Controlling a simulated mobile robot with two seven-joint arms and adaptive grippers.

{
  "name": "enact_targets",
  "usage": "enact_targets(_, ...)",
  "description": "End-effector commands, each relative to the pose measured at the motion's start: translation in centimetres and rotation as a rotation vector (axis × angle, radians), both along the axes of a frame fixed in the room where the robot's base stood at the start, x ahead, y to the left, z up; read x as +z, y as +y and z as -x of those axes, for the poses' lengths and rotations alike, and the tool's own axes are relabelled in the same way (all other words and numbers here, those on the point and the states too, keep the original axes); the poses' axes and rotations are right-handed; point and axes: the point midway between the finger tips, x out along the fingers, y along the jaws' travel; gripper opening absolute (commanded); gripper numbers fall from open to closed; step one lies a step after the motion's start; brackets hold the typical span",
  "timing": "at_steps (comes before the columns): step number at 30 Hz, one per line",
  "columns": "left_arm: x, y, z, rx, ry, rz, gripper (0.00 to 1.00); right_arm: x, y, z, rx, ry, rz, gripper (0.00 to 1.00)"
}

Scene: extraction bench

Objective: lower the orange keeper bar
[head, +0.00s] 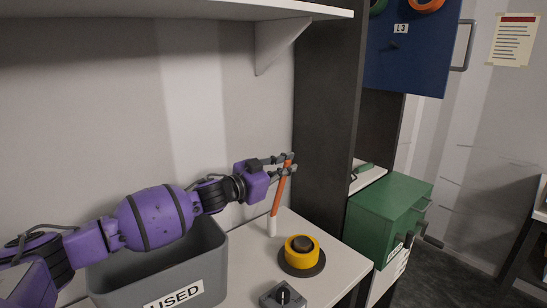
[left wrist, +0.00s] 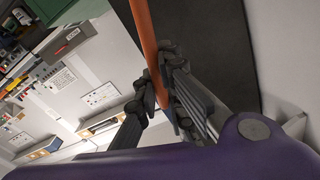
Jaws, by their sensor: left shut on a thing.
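The orange keeper bar (head: 279,194) stands nearly upright at the back of the bench, leaning a little to the right at its top. Its foot sits in a small white base (head: 271,226). My left gripper (head: 286,165) is shut on the bar near its upper end. In the left wrist view the bar (left wrist: 146,40) passes between the fingers of the gripper (left wrist: 165,95). My right gripper is in neither view.
A yellow ring with a dark button (head: 302,251) sits to the right of the bar's foot. A grey knob box (head: 282,295) is at the front edge. A grey bin marked USED (head: 215,277) stands below my left arm. A dark upright panel (head: 328,130) and green box (head: 385,215) stand right.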

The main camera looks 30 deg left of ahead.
Motion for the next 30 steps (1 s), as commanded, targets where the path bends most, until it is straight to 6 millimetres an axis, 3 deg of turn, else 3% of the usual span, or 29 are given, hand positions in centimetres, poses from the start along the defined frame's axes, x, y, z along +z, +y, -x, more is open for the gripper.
enact_targets(9,-0.7,-2.5,1.0,-0.002,-0.053,-0.12,0.0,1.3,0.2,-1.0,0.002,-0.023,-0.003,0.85)
enact_targets(25,-1.2,-2.9,1.2,-0.001,-0.061,-0.146,0.0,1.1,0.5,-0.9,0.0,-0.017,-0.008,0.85)
enact_targets(26,-1.2,-2.9,1.2,-0.001,-0.061,-0.146,0.11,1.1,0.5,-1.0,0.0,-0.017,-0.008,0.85)
enact_targets(30,-1.2,-2.9,1.2,-0.001,-0.061,-0.146,0.28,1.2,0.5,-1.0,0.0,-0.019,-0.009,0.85)
